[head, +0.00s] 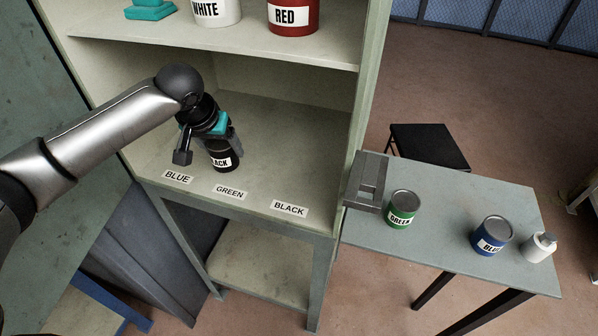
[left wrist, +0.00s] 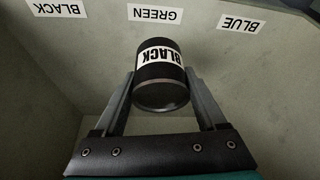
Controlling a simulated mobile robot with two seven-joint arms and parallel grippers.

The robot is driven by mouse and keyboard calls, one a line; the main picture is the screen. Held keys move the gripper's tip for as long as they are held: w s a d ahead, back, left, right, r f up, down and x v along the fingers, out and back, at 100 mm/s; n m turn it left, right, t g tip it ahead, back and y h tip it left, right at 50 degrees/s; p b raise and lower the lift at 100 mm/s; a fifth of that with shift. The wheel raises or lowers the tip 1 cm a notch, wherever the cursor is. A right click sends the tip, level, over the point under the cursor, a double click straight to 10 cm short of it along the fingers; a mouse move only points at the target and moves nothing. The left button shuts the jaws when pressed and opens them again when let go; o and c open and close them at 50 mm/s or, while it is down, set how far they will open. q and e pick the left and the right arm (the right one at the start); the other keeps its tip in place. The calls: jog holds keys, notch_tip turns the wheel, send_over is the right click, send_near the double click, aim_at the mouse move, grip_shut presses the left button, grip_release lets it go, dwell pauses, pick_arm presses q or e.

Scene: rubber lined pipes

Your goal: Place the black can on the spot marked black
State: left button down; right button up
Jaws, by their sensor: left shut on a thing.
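The black can (head: 222,158) is in my left gripper (head: 207,153), inside the open shelf compartment, behind the BLUE and GREEN labels. In the left wrist view the can (left wrist: 160,82) sits between the two fingers (left wrist: 160,95), with its label facing the camera upside down. I cannot tell whether the can touches the shelf. The BLACK label (head: 289,208) is at the right of the shelf's front edge; it also shows in the left wrist view (left wrist: 56,8). The shelf behind that label is bare. My right gripper is not in view.
The BLUE label (head: 178,177) and GREEN label (head: 230,192) lie left of the BLACK label. The cabinet's right post (head: 358,110) bounds the compartment. A white can (head: 215,12) and red can (head: 292,16) stand above. A green can (head: 402,209) and blue can (head: 491,236) stand on the side table.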

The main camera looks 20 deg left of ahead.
pick_arm(q)
jog(key=w+d, duration=0.4)
jog(key=d, duration=1.1)
notch_tip(320, 180, down, 6)
jog(key=shift+w+d+r, duration=0.1)
jog(key=shift+d, duration=0.05)
jog(key=shift+d+f, duration=0.2)
jog(key=shift+f, duration=0.35)
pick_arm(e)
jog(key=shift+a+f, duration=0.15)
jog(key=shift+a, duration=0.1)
pick_arm(q)
jog(key=shift+f, duration=0.1)
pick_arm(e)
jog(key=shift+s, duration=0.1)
pick_arm(q)
grip_release()
jog(key=shift+f, duration=0.1)
